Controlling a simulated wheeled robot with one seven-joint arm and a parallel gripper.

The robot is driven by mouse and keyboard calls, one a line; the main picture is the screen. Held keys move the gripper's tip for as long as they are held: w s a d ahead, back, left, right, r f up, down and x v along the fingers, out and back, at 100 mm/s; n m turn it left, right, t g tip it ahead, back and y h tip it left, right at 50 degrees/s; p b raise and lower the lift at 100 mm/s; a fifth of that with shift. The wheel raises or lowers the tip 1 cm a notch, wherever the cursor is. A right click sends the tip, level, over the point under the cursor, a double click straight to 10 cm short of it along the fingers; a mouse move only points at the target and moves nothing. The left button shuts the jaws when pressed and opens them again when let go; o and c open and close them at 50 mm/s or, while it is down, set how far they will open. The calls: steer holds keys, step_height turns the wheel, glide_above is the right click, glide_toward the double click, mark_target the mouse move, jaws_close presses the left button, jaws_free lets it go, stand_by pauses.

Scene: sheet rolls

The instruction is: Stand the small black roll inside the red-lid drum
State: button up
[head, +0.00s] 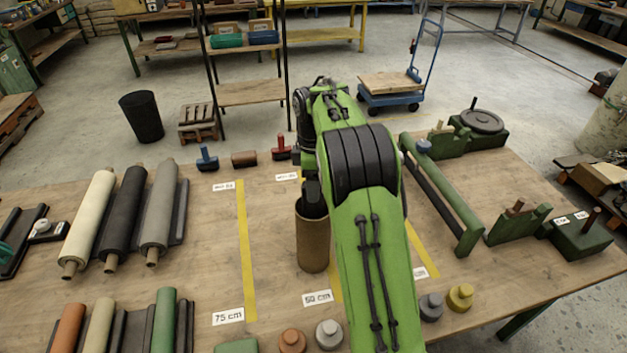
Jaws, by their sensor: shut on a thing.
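A brown cylindrical drum (313,245) stands upright on the workbench, below the end of my green arm. I see no red lid on it. My gripper (311,188) is over the drum's mouth, partly hidden by the arm, and shut on a dark thing. That dark thing, seemingly the small black roll (313,208), is roughly upright at the drum's mouth. Its lower end is hidden by the drum's wall, and I cannot tell how deep it reaches. The fingers and the roll are both dark and hard to tell apart.
Cream, black and grey rolls (159,205) lie at the left of the workbench (205,270). Shorter rolls lie in front of them. A green roller frame (445,205) occupies the right. Yellow strips (245,250) mark the bench.

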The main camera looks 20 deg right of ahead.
steer(key=o, duration=1.6)
steer(key=shift+c, duration=0.2)
step_height(320, 180, up, 16)
steer(key=p, duration=0.5)
steer(key=shift+p, duration=0.35)
steer(key=shift+f, duration=0.15)
steer(key=shift+s+a, duration=0.1)
